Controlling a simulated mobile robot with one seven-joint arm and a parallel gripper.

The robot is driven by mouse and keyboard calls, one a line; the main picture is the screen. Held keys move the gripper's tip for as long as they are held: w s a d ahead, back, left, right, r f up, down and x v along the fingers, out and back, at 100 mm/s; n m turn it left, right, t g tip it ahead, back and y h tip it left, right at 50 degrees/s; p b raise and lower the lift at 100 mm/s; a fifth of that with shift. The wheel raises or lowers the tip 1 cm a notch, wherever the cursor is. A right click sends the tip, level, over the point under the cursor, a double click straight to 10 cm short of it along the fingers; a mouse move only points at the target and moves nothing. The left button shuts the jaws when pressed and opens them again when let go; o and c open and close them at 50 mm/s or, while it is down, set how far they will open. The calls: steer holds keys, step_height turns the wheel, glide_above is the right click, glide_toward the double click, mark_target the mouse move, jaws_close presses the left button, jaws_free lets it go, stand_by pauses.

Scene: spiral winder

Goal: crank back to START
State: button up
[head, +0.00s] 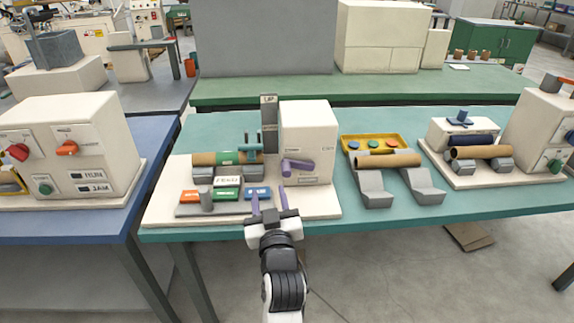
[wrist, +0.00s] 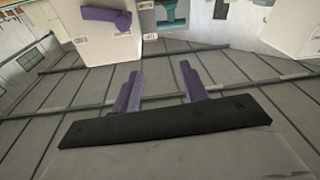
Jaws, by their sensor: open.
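The winder on the teal bench has a cream housing (head: 315,130) with a purple crank (head: 298,166) on its front. The crank arm lies roughly level, its knob end to the left. The crank also shows at the top left of the wrist view (wrist: 105,15). A brown tube (head: 203,159) with a green band lies left of the housing, under a teal guide (head: 252,146). A white plate (head: 228,181) sits below it; its marking is too small to read. My gripper (head: 268,200) is open and empty, in front of the base edge, below and left of the crank, not touching it.
Orange (head: 190,196), green (head: 228,194) and blue (head: 257,193) labelled blocks line the winder's front edge. A grey post (head: 268,122) stands beside the housing. To the right are a tube on grey rests (head: 388,160) and a yellow tray (head: 350,139).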

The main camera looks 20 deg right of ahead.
steer(key=g+h, duration=0.1)
glide_toward(287, 175)
steer(key=v, duration=0.3)
steer(key=m, duration=0.1)
steer(key=p+x, duration=0.4)
steer(key=x, duration=1)
steer(key=shift+r, duration=0.1)
steer(key=shift+c, duration=0.2)
jaws_close()
